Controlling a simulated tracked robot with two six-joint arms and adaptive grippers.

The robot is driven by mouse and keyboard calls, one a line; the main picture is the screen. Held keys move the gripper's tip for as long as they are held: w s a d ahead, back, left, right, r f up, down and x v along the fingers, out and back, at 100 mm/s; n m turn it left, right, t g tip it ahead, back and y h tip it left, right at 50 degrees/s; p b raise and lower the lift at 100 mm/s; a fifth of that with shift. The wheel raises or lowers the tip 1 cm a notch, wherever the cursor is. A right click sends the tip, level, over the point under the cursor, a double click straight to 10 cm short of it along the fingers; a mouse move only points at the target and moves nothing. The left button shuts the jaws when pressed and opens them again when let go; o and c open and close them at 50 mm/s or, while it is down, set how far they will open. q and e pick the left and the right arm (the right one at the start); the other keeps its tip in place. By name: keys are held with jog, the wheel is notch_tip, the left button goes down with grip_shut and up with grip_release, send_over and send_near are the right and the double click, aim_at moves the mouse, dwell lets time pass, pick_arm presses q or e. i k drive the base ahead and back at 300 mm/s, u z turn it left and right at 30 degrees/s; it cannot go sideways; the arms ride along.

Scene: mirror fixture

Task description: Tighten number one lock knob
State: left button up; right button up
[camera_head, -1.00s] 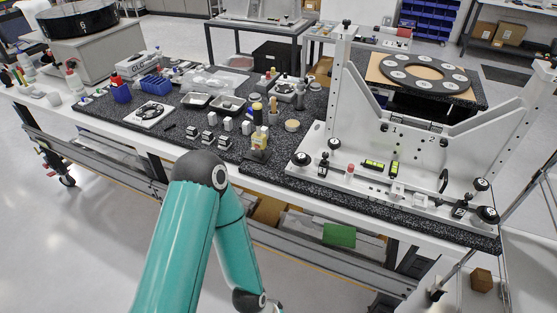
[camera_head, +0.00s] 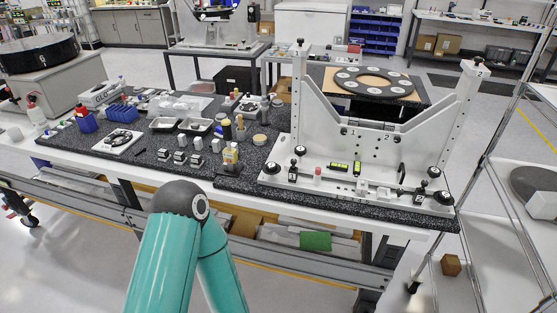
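The white mirror fixture (camera_head: 325,148) stands on the right part of the dark speckled table. Its upright plate carries small marks that look like "1" and "2". Round black knobs show on its base: a left rear knob (camera_head: 300,150), a left front knob (camera_head: 268,168), a right rear knob (camera_head: 434,172) and a right front knob (camera_head: 443,198). I cannot tell which knob is number one, or how tight any is. Neither gripper is in view; only my teal arm links show.
Small metal blocks, bottles and trays (camera_head: 195,126) crowd the table (camera_head: 225,183) left of the fixture. A wire rack stands at the right; open floor lies in front.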

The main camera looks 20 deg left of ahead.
aim_at(272, 168)
jog(key=i, duration=0.85)
jog(key=u, duration=0.05)
